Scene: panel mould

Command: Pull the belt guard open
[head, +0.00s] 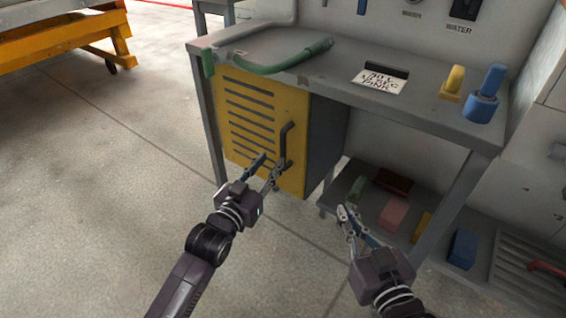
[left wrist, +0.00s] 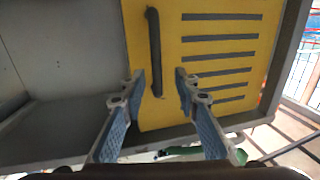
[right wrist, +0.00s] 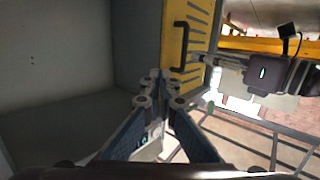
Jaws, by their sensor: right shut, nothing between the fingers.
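The belt guard (head: 248,120) is a yellow slatted panel on the front of a grey cabinet under the bench. It looks closed. Its dark upright bar handle (head: 285,142) is near its right edge. My left gripper (head: 271,164) is open in front of the panel, close to the handle's lower end. In the left wrist view the handle (left wrist: 154,50) shows between the directions of the two fingers, nearer one of them; I cannot tell whether they touch. My right gripper (head: 347,214) is shut and empty, right of the cabinet. The guard also shows in the right wrist view (right wrist: 199,30).
The grey bench (head: 340,95) holds a green hose (head: 285,62), a paper sign (head: 380,81), and yellow and blue blocks (head: 481,103). A low shelf (head: 345,190) with coloured blocks is right of the cabinet.

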